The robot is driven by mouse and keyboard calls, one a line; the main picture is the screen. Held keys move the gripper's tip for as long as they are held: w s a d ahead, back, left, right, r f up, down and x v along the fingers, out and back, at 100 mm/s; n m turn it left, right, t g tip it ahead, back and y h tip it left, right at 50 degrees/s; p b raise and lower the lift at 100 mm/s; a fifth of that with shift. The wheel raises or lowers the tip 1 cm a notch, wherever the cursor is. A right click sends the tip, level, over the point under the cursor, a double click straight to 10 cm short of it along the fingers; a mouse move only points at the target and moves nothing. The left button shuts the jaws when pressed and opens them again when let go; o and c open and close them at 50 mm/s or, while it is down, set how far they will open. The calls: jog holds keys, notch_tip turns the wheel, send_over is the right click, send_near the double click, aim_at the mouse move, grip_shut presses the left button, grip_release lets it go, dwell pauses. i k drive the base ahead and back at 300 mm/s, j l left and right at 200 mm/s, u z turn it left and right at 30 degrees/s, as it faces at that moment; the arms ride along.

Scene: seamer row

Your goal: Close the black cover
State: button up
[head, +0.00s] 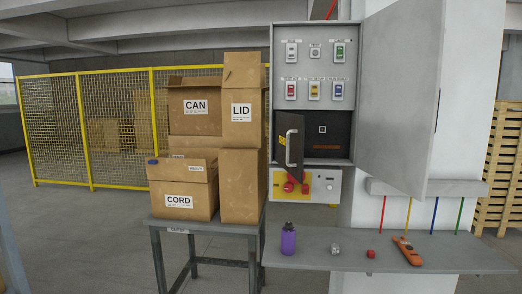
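The black cover (290,145) is a dark hinged panel with a pale curved handle (292,148) on the front of the grey control cabinet (313,36). It stands swung open, hinged at the left of a dark recess (325,134). Inside the recess a small white-framed square and an orange-brown strip show. The cover's lower edge hangs in front of the pale panel with red knobs (304,188). My gripper is not in view.
The cabinet's large grey door (400,90) stands open to the right. A grey shelf (440,258) below holds a purple bottle (288,240), small parts and an orange tool (406,250). Cardboard boxes (242,185) on a table (205,228) stand close at left.

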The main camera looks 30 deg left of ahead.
aim_at(289, 128)
jog(key=u, duration=1.1)
